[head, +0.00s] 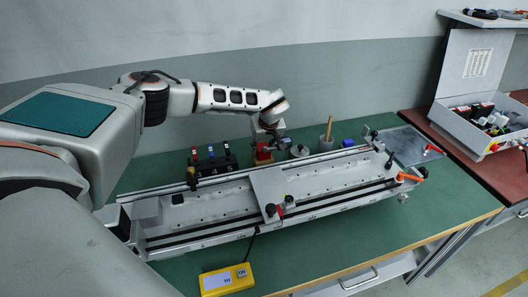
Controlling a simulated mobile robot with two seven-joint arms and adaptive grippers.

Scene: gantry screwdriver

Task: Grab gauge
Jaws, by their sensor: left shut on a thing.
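My left gripper (266,143) is at the back of the green table, pointing down at a small red block (263,154). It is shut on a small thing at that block. The thing is mostly hidden by the fingers, so I cannot tell its shape or whether it is clear of the block. No gauge can be made out with certainty. A yellow box (225,280) with a small display and a cable lies at the table's front edge, apart from the gripper. My right gripper is out of view.
A long metal rail fixture (215,208) crosses the green table (340,235). Behind it stand a black rack (212,163) with coloured tops, a grey round pot (299,151), a cup with a stick (326,143) and a blue block (348,143). A parts case (465,118) is at right.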

